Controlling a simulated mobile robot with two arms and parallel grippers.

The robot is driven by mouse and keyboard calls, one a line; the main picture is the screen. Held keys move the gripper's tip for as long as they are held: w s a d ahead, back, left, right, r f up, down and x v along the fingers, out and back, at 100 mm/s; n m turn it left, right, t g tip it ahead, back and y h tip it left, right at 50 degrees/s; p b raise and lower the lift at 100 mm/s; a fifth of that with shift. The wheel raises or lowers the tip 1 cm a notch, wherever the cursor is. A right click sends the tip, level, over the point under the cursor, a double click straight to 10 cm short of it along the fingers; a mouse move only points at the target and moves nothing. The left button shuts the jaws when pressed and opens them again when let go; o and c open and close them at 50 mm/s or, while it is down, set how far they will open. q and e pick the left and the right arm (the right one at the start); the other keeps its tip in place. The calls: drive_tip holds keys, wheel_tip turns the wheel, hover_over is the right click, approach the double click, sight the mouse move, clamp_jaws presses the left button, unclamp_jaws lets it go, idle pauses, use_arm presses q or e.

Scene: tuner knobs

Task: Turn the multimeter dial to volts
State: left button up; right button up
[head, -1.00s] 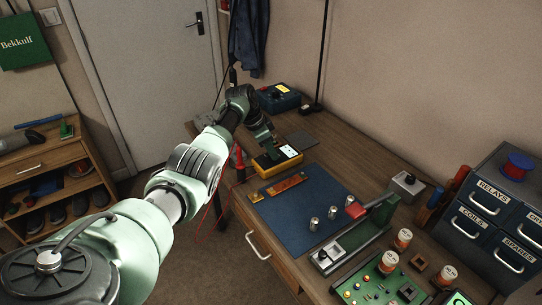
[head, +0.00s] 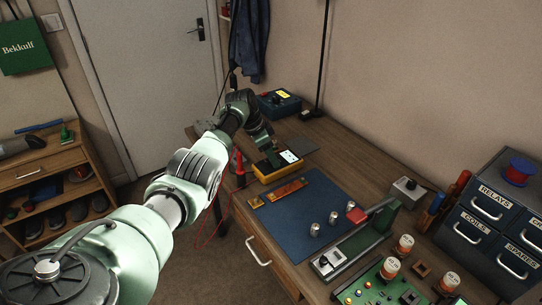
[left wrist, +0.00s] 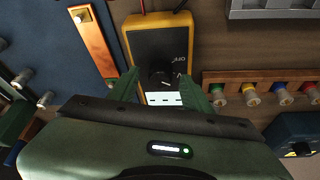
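The yellow multimeter (head: 264,177) with a black face lies at the far end of the bench. It shows in the left wrist view (left wrist: 133,48), with its lit white screen (left wrist: 164,98) towards my palm. Its black dial (left wrist: 160,76) shows between my fingertips, with OFF and V marks on the face; I cannot tell where it points. My left gripper (left wrist: 160,85) is over the meter, its two green fingers apart on either side of the dial. I cannot tell whether they touch anything. In the head view the left gripper (head: 272,156) hides part of the meter. My right gripper is not in view.
A blue box (head: 279,104) stands behind. A red lead (head: 226,215) hangs at the bench edge. A rack of coloured plugs (left wrist: 240,78) is close to the gripper.

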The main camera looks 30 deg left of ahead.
use_arm(q)
drive_tip(key=v, duration=0.7)
drive_tip(key=shift+a+r, duration=0.2)
drive_tip(key=shift+r, duration=0.05)
drive_tip(key=shift+s, duration=0.15)
